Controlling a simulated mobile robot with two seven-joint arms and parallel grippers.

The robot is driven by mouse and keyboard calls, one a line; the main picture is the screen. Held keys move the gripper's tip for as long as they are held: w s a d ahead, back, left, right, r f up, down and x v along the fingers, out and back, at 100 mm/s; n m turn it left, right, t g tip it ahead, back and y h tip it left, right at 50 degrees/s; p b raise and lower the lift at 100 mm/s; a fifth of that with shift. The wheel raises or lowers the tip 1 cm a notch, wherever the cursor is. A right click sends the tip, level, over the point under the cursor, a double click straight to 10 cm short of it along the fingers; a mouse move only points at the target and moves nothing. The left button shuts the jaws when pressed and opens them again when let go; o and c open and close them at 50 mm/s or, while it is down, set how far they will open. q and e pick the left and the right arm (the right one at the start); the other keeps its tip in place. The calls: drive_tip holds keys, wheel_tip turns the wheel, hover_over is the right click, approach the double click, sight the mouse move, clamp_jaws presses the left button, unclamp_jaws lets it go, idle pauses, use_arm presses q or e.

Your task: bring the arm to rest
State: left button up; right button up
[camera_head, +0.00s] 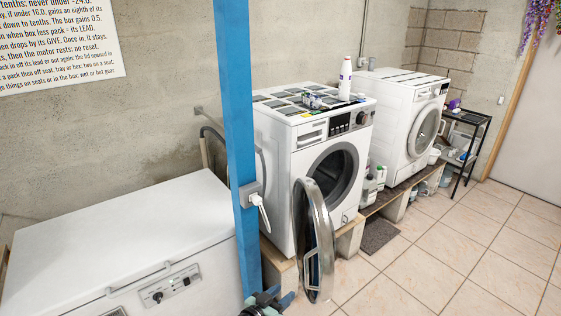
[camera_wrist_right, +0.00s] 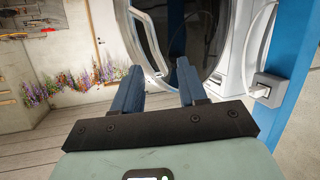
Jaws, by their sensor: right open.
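My right gripper (camera_head: 268,302) shows at the bottom edge of the head view, partly cut off, by the foot of the blue post (camera_head: 238,130). In the right wrist view its two blue fingers (camera_wrist_right: 160,70) stand apart with nothing between them. Beyond them is the round open door (camera_wrist_right: 155,40) of the front washing machine. In the head view that door (camera_head: 313,240) hangs open just above and right of the gripper. My left gripper is not in view.
A white chest freezer (camera_head: 120,235) fills the lower left. The front washing machine (camera_head: 305,150) and a second one (camera_head: 405,110) stand on a block plinth (camera_head: 350,238). A white-handled switch (camera_head: 255,200) sticks out from the post. Tiled floor (camera_head: 460,240) is clear at right.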

drive_tip(key=s+d+f+n+g+y, duration=0.1)
drive_tip(key=s+d+f+g+y, duration=0.15)
drive_tip(key=d+f, duration=0.55)
drive_tip(key=s+d+f+n+g+y, duration=0.1)
drive_tip(key=s+d+f+n+y, duration=0.2)
drive_tip(key=f, duration=0.9)
drive_tip(key=s+f+g+y, duration=0.2)
drive_tip(key=s+g, duration=0.1)
drive_tip(key=s, duration=0.7)
drive_tip(key=s+d+f+m+g+y, duration=0.1)
drive_tip(key=s+f+g+y, duration=0.1)
drive_tip(key=s, duration=0.7)
drive_tip(key=s+f+m+g+y, duration=0.1)
drive_tip(key=s+f+g+y, duration=0.2)
drive_tip(key=s, duration=0.7)
drive_tip(key=shift+s+d+g, duration=0.25)
drive_tip(key=shift+s+g, duration=0.1)
